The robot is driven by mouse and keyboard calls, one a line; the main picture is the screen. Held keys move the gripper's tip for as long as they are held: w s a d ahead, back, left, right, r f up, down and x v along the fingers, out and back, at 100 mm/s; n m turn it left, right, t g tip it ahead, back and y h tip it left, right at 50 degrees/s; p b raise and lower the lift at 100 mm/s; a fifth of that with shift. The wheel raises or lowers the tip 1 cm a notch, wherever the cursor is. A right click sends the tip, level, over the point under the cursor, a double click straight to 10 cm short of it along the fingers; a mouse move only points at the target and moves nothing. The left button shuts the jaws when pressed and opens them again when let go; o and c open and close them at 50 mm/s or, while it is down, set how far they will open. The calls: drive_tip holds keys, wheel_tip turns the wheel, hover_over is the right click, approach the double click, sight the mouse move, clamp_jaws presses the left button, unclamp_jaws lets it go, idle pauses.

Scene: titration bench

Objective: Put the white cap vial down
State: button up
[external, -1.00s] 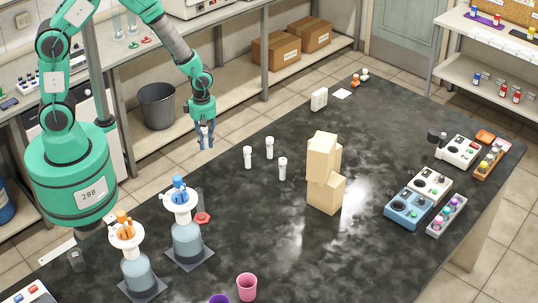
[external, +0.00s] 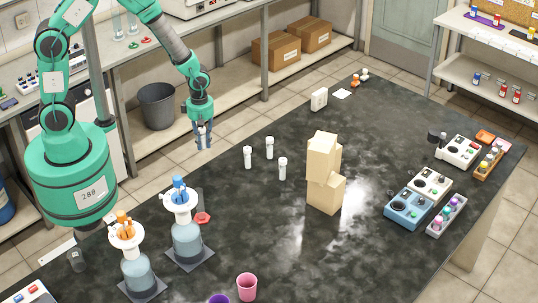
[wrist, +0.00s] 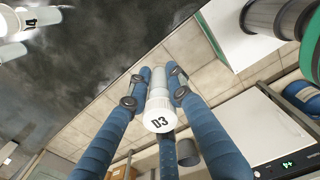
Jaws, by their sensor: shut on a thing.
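My gripper (external: 204,140) is shut on a white cap vial (wrist: 158,104), marked D3 on its cap. In the wrist view its blue fingers (wrist: 156,90) clasp the vial from both sides. In the external view the gripper hangs beyond the far left edge of the dark bench (external: 330,255), over the floor side. The held vial barely shows there. Three similar white cap vials stand upright on the bench to the right: a left one (external: 247,158), a back one (external: 269,149) and a right one (external: 283,169). Another capped vial (wrist: 12,22) shows at the wrist view's top left.
Tan blocks (external: 322,158) are stacked mid-bench. Two blue-liquid flasks (external: 187,240) and a pink cup (external: 246,287) stand at the near left. Instruments (external: 408,208) sit at the right. Bench around the three standing vials is clear. A grey bin (external: 157,106) stands on the floor.

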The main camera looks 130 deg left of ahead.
drive_tip(key=shift+w+a+r, duration=0.15)
drive_tip(key=shift+w+a, duration=0.05)
drive_tip(key=shift+w, duration=0.4)
clamp_jaws()
unclamp_jaws()
drive_tip(key=w+a+r+m+p, duration=0.2)
drive_tip(key=w+m, duration=0.2)
drive_tip(key=w, duration=1)
drive_tip(key=w+d+r+m+p, duration=0.1)
drive_tip(key=w+d+m, duration=0.2)
drive_tip(key=w, duration=0.6)
drive_tip(key=w+d+r+m+p, duration=0.1)
drive_tip(key=w+d+m, duration=0.1)
drive_tip(key=w, duration=0.8)
drive_tip(key=w+d+r+m+p, duration=0.1)
drive_tip(key=w+d+m, duration=0.2)
drive_tip(key=w, duration=0.6)
drive_tip(key=w+d+m+p, duration=0.1)
drive_tip(key=w+d+m, duration=0.3)
drive_tip(key=w+d, duration=0.6)
drive_tip(key=w, duration=0.3)
drive_tip(key=shift+w+d+p, duration=0.2)
drive_tip(key=shift+d+p, duration=0.2)
drive_tip(key=shift+f, duration=3.15)
